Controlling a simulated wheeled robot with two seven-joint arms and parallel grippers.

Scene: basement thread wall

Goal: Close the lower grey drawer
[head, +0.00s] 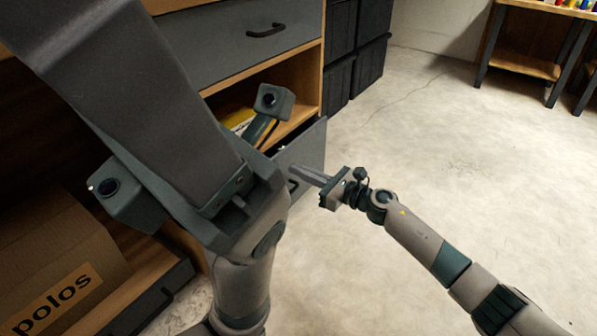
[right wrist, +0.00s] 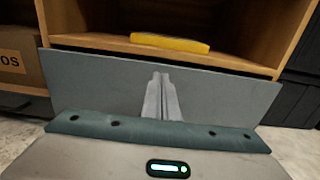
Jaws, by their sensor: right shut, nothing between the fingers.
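The lower grey drawer (head: 308,145) is pulled out from the wooden cabinet; its front panel stands well forward of the cabinet, with a dark handle (head: 293,186). My right gripper (head: 296,170) is shut and empty, its fingers pointing at the outer face of that panel. In the right wrist view the closed fingers (right wrist: 162,84) overlap the middle of the grey drawer front (right wrist: 95,88). I cannot tell whether they touch it. My left arm is large and close in the head view and hides part of the drawer. The state of its gripper cannot be made out.
The upper grey drawer (head: 225,48) is shut. A cardboard box (head: 65,265) sits at lower left. Dark bins (head: 372,62) stand beside the cabinet. The floor (head: 450,150) to the right is clear.

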